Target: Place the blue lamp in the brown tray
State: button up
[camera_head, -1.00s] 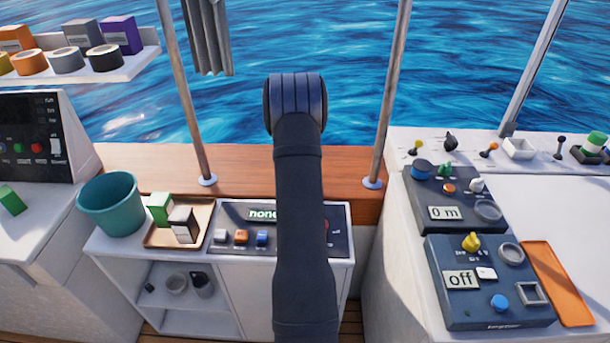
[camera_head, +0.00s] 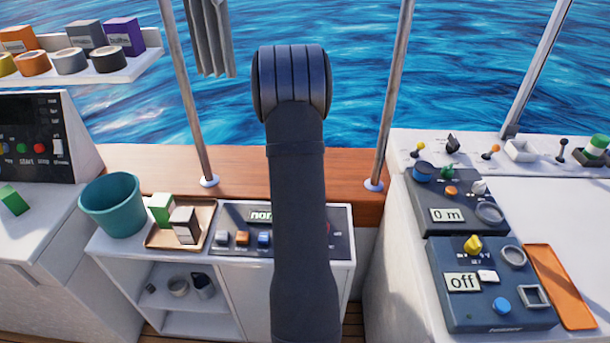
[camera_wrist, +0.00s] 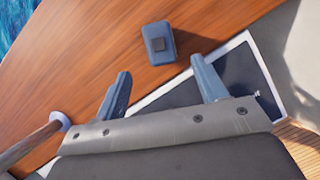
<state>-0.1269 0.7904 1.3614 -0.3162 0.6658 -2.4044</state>
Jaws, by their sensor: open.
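A small blue-grey block with a dark square on it, which looks like the blue lamp (camera_wrist: 161,45), sits on the wooden ledge in the wrist view. My gripper (camera_wrist: 160,67) is open, its two fingers spread just short of the block, which lies beyond and between the fingertips. Nothing is between the fingers. In the head view my arm hides the gripper and the block. The brown tray (camera_head: 160,241) is on the white cabinet at left, holding a green-and-white box (camera_head: 162,209) and a dark-and-white box (camera_head: 185,225).
A teal bucket (camera_head: 112,206) stands left of the tray. A button panel (camera_head: 247,238) is to its right. Metal posts (camera_head: 393,100) rise from the wooden ledge (camera_head: 240,170). One post (camera_wrist: 40,142) shows at the left of the wrist view. An orange tray (camera_head: 560,285) lies at the right.

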jog(key=w+d+v, duration=0.1)
jog(key=v, duration=0.5)
jog(key=x, duration=1.1)
jog(key=shift+s+a+f, duration=0.1)
jog(key=shift+a+f, duration=0.05)
jog(key=shift+a+x, duration=0.2)
jog(key=shift+x, duration=1.15)
jog(key=shift+a+x, duration=0.2)
jog(key=shift+x, duration=1.1)
jog(key=shift+s+d+f, duration=0.1)
jog(key=shift+d, duration=0.05)
jog(key=c, duration=1.3)
jog(key=shift+o, duration=0.2)
